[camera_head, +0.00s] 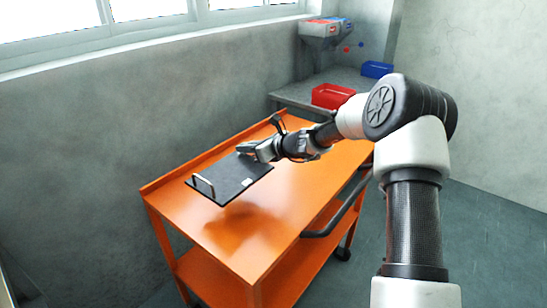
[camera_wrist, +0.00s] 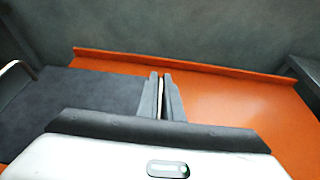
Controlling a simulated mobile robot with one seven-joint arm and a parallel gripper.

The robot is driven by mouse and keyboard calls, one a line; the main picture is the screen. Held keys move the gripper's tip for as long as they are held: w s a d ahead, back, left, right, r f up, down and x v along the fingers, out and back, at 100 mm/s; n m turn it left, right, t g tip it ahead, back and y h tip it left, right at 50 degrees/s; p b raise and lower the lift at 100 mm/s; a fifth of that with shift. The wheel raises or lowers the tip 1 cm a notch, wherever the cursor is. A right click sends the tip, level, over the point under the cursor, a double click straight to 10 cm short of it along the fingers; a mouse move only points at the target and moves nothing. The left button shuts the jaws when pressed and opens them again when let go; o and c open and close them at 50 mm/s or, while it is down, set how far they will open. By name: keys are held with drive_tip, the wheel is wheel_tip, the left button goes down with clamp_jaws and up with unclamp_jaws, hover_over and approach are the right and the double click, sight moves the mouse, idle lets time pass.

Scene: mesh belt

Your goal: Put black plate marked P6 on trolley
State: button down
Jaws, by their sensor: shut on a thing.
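The black plate (camera_head: 228,181) is a flat dark rectangle with an upright metal handle at its left end and a small white label that is too small to read. It also shows at the left in the wrist view (camera_wrist: 75,95). My gripper (camera_head: 247,149) is shut on the plate at its far right end; in the wrist view the two fingers (camera_wrist: 161,95) close on a thin pale edge. The plate is over the orange trolley's top (camera_head: 305,180). A dark patch shows on the top below it; I cannot tell whether the plate touches.
The trolley's raised back rim (camera_wrist: 200,66) runs along the grey wall. The trolley top is otherwise bare. Behind it a grey bench (camera_head: 295,93) holds a red bin (camera_head: 332,96) and a blue bin (camera_head: 377,69). A dark push handle (camera_head: 345,208) is at the trolley's right side.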

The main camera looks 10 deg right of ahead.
drive_tip(key=f, duration=0.2)
drive_tip(key=w+f+b, duration=0.1)
drive_tip(key=f, duration=0.2)
drive_tip(key=shift+f, duration=0.3)
drive_tip(key=shift+w+f+b, duration=0.1)
drive_tip(key=shift+f+b, duration=0.5)
drive_tip(key=shift+f, duration=1.4)
drive_tip(key=shift+f, duration=0.2)
drive_tip(key=c, duration=1.9)
unclamp_jaws()
